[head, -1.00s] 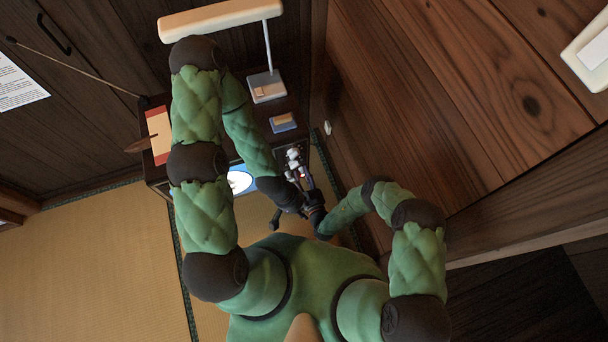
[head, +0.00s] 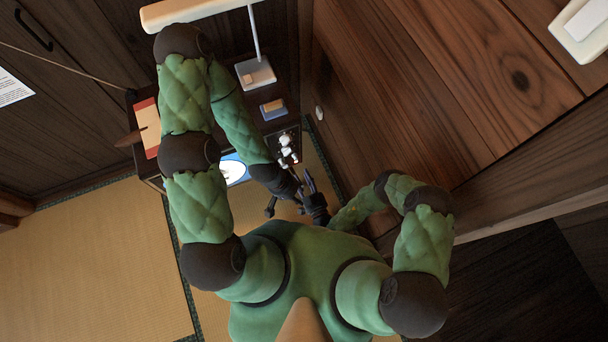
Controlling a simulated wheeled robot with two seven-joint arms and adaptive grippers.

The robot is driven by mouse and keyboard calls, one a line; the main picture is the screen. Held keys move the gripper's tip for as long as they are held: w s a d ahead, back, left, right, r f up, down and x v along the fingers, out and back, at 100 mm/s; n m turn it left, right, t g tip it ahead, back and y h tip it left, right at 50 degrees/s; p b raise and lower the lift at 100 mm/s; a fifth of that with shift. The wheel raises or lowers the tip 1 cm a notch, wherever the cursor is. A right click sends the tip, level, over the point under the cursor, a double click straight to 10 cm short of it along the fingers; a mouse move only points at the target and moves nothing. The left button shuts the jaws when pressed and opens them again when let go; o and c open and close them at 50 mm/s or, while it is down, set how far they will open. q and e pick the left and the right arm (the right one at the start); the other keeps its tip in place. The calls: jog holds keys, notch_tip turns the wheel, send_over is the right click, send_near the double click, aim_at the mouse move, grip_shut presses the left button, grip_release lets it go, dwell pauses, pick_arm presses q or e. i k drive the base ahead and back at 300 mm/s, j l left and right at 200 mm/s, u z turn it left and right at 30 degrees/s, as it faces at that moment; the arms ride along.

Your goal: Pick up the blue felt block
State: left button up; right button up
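A small block with a blue lower part and a tan top (head: 272,108) lies on the dark desk top, above my grippers in the head view. It is the only blue block I see; its felt cannot be made out. My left gripper (head: 284,208) is below it in the picture, with dark fingers spread and nothing seen between them. My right gripper (head: 306,182) is just right of the left one, fingers pointing up the picture. The two overlap closely, and the right finger gap is too small to tell. Neither gripper touches the block.
A lamp with a pale bar shade (head: 200,12) and a grey base (head: 255,73) stands beyond the block. White small items (head: 287,150) sit on a dark tray near the grippers. A blue and white sheet (head: 232,170) is partly behind my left arm. A wooden wall (head: 440,90) closes the right side.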

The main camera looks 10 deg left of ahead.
aim_at(276, 108)
jog(key=k, duration=1)
jog(key=j, duration=0.35)
jog(key=l, duration=0.35)
